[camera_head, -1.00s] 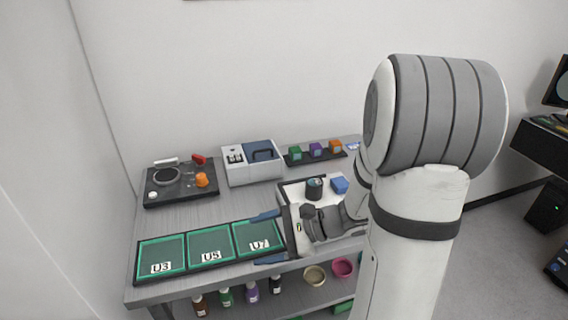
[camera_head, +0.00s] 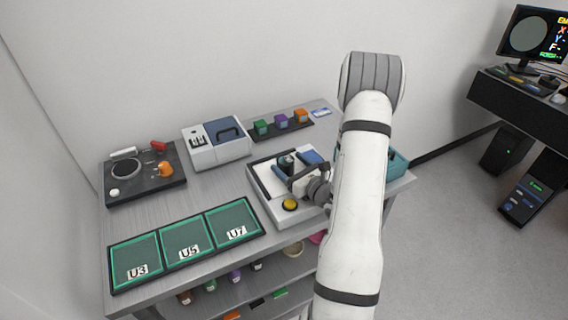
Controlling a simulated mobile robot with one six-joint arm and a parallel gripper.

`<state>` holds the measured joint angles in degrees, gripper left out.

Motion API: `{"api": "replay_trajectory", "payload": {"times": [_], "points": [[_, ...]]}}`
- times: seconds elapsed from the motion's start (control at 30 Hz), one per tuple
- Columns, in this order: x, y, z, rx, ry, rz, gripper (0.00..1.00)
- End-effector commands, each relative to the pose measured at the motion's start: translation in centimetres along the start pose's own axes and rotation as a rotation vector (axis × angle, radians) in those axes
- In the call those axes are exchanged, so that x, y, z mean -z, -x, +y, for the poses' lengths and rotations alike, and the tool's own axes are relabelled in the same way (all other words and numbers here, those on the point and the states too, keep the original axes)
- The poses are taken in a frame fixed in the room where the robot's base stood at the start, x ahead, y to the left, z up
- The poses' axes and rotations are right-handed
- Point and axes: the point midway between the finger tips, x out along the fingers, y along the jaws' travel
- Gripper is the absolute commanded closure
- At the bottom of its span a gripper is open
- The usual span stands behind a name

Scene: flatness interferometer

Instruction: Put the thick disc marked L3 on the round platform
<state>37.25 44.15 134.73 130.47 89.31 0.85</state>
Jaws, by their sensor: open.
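No disc with a readable L3 mark shows, and I cannot make out the round platform for certain. My gripper (camera_head: 291,176) is over the white tray-like unit (camera_head: 262,203) at the middle of the bench, its blue fingers pointing left and back. It is open. A dark cylinder with a teal top (camera_head: 286,160) stands on that unit close to the fingers; I cannot tell whether they touch it. A yellow round piece (camera_head: 290,204) is at the unit's front. My arm hides the unit's right part.
A black device with a ring (camera_head: 143,186) and a white-blue case (camera_head: 217,151) stand behind. Small coloured blocks sit on a black strip (camera_head: 284,132). A teal bin (camera_head: 396,165) is at right.

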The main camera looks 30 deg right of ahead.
Motion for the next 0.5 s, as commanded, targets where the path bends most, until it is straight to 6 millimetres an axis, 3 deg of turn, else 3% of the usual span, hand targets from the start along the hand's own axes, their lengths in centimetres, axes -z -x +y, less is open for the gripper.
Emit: {"api": "replay_trajectory", "payload": {"times": [0.2, 0.5], "points": [[-0.2, -3.5, 0.5, -0.010, -0.001, 0.001, 0.25], [0.0, -4.3, 0.5, -0.011, -0.001, 0.000, 0.25]]}}
